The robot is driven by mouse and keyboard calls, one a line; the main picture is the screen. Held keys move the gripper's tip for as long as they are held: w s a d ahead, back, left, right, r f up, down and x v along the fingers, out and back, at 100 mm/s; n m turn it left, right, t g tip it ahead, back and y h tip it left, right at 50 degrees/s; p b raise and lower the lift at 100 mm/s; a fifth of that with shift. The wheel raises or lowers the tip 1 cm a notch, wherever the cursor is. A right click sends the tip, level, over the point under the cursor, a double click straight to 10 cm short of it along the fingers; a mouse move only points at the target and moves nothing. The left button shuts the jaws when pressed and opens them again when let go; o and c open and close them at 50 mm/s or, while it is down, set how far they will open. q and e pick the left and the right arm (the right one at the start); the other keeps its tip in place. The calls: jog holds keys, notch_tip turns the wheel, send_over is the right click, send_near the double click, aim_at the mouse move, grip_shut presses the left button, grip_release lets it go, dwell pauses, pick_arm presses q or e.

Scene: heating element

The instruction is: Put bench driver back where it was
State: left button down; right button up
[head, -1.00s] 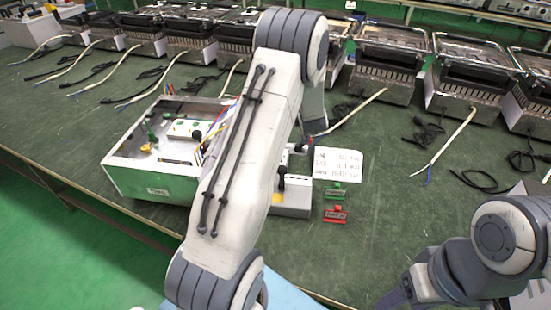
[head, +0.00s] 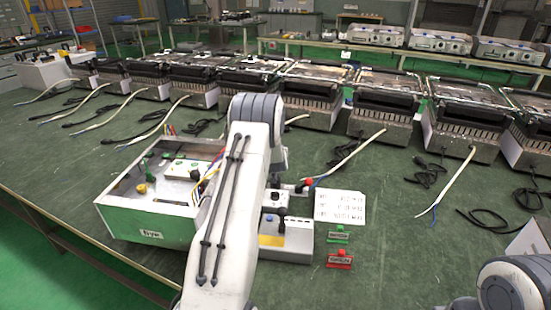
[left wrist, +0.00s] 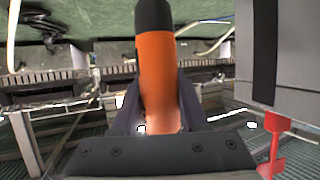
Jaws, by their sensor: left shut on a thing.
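The bench driver (left wrist: 158,75) shows in the left wrist view as an orange handle with a black end at the top of the picture. My left gripper (left wrist: 160,98) is shut on the orange handle, with a dark finger on each side. The rest of the driver is hidden. In the head view my left arm reaches over the bench and hides its own gripper and the driver. Only links of my right arm show at the lower right; its gripper is out of view.
On the green bench (head: 390,240) stand an open test box (head: 150,232) and a grey switch unit (head: 287,240). A paper sheet (head: 340,206), a green tag (head: 338,235) and a red tag (head: 340,259) lie to their right. Several grills with loose cables line the back.

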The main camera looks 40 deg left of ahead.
pick_arm(q)
notch_tip(320, 180, down, 4)
jog(key=shift+r, duration=0.15)
jog(key=shift+f+b, duration=0.25)
jog(key=shift+b, duration=0.1)
jog(key=c, duration=0.8)
grip_release()
jog(key=shift+f, duration=0.2)
jog(key=shift+c, duration=0.2)
jog(key=o, duration=0.4)
jog(key=shift+r, duration=0.1)
jog(key=shift+r, duration=0.1)
